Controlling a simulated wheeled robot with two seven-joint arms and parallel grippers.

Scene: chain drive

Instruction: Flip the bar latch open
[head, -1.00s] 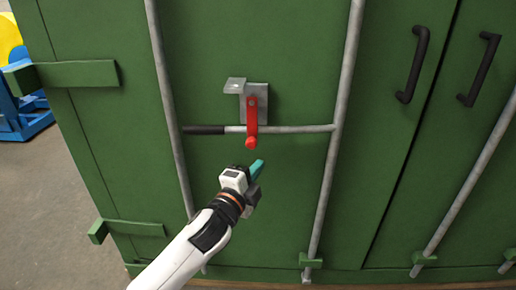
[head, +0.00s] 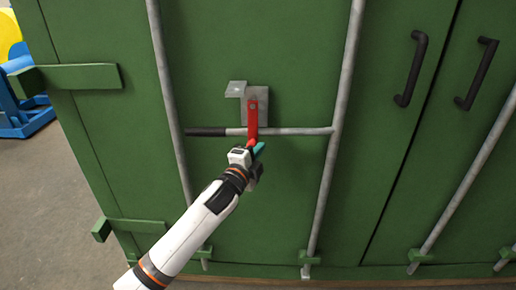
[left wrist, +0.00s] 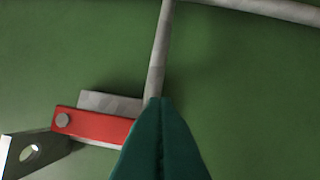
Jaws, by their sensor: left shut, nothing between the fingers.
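The red bar latch (head: 252,115) hangs down from its pivot on a grey metal bracket (head: 238,90) on the green door. It lies across the horizontal grey bar (head: 292,131), which has a black grip at its left end. My left gripper (head: 259,149) is shut and empty, with its teal fingertips at the lower end of the latch. In the left wrist view the shut fingers (left wrist: 160,140) cover the latch's free end, and the red latch (left wrist: 95,124) shows beside them. I cannot tell whether they touch. My right gripper is not in view.
Vertical grey rods (head: 343,85) run down the green doors on both sides of the latch. Black handles (head: 412,66) are at the right. Green hinge straps (head: 80,76) are at the left. A blue and yellow object (head: 22,100) stands on the floor beyond the left edge.

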